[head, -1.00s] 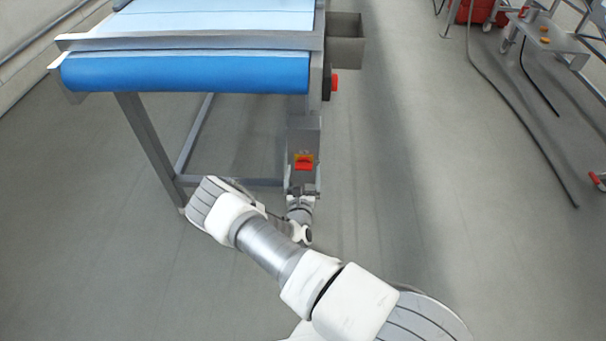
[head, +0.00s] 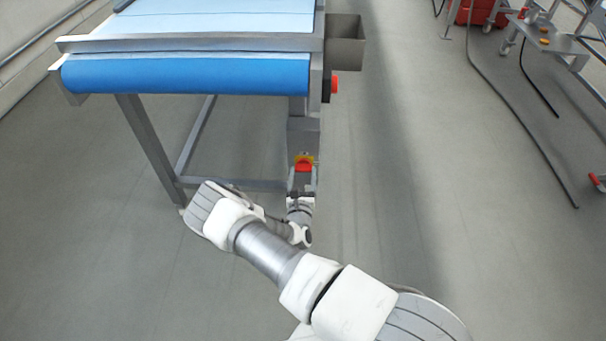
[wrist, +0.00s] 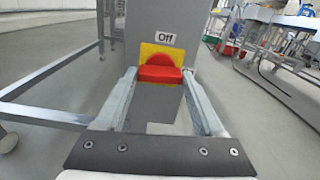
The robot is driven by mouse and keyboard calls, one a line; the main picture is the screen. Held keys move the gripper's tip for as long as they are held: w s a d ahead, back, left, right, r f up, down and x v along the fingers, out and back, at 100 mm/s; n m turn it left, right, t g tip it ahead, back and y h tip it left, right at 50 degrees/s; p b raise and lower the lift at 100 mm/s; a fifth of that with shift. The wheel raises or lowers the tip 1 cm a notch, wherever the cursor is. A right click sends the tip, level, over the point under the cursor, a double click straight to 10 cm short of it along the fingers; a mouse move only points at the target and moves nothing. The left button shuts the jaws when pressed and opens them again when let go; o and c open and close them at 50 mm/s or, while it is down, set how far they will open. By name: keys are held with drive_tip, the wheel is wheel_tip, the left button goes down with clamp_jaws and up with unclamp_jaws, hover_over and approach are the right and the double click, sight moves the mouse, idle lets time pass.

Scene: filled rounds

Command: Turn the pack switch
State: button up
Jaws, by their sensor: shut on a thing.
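The pack switch has a red knob (wrist: 160,73) on a yellow plate (wrist: 163,50), mounted on a grey box (wrist: 150,18) under the conveyor end. A label reading "Off" (wrist: 165,38) sits above it in the wrist view. In the head view the red knob (head: 303,167) is just beyond my gripper. My gripper (wrist: 160,76) is shut on the red knob, with one finger at each side of it. The knob's grip bar lies level across the wrist view. The fingers partly hide the lower part of the box.
The conveyor with its blue belt (head: 185,74) stands above and left of the switch. A red button (head: 334,85) sticks out on its right side. A trolley (head: 545,38) and a hose lie at the right. The floor between is clear.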

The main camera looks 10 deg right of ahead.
drive_tip(key=shift+n+p, duration=0.45)
drive_tip(key=shift+n, duration=2.05)
drive_tip(key=o, duration=1.4)
drive_tip(key=p+v, duration=0.4)
drive_tip(key=v, duration=1.3)
drive_tip(key=shift+s+a, duration=0.1)
drive_tip(key=shift+s, duration=0.15)
